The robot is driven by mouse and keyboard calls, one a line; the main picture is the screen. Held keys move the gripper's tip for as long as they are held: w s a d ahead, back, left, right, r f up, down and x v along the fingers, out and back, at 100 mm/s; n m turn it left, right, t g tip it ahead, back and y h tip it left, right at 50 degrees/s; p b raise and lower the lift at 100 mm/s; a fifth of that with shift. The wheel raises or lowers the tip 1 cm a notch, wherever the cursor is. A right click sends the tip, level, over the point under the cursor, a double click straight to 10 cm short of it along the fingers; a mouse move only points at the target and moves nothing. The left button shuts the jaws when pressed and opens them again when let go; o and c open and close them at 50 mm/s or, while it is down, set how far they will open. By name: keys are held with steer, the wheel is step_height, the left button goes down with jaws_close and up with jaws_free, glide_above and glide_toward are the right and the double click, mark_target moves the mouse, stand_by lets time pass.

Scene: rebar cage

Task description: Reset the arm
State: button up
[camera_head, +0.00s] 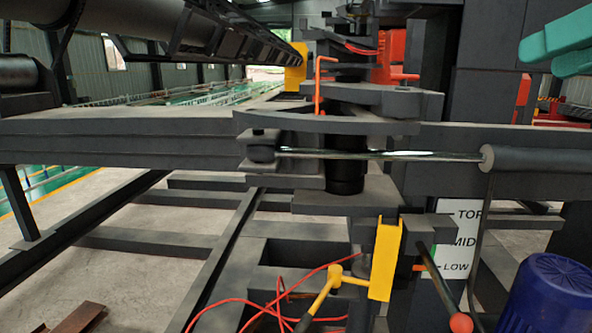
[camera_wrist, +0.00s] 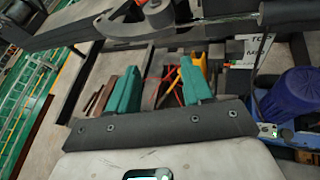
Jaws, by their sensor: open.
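My gripper (camera_wrist: 160,66) shows in the wrist view as two teal fingers set wide apart on a dark plate. It is open, with nothing between the fingers. In the head view its teal fingers (camera_head: 540,58) reach in at the top right edge, in front of dark machine parts. The rest of my arm is out of the head view.
A dark steel frame with a horizontal piston rod (camera_head: 385,155) crosses the middle. A yellow lever bracket (camera_head: 385,258), a red-knobbed lever (camera_head: 461,322), a TOP/MID/LOW sign (camera_head: 455,215), a blue motor (camera_head: 548,293) and loose red cables (camera_head: 262,302) are lower down. Bare floor shows at left.

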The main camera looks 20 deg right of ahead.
steer(key=w+f+m+y, duration=0.1)
steer(key=w+f+m, duration=0.4)
steer(key=f, duration=0.4)
steer(key=w+f+m+g+y, duration=0.1)
steer(key=w+f+m, duration=0.1)
steer(key=f+m, duration=0.6)
steer(key=w+f+m+y, duration=0.1)
steer(key=w+f+m, duration=0.35)
steer(key=f, duration=0.45)
steer(key=s+a+f+m+g, duration=0.2)
steer(key=a+f+m, duration=0.15)
steer(key=f, duration=0.65)
steer(key=s+a+f+m+g, duration=0.2)
steer(key=f+m, duration=0.2)
steer(key=f, duration=0.6)
steer(key=s+a+f+m+g+h, duration=0.3)
steer(key=s+f+m+g, duration=0.4)
steer(key=s+f, duration=1.4)
steer(key=s+m, duration=0.2)
steer(key=s, duration=0.1)
steer(key=shift+f, duration=0.4)
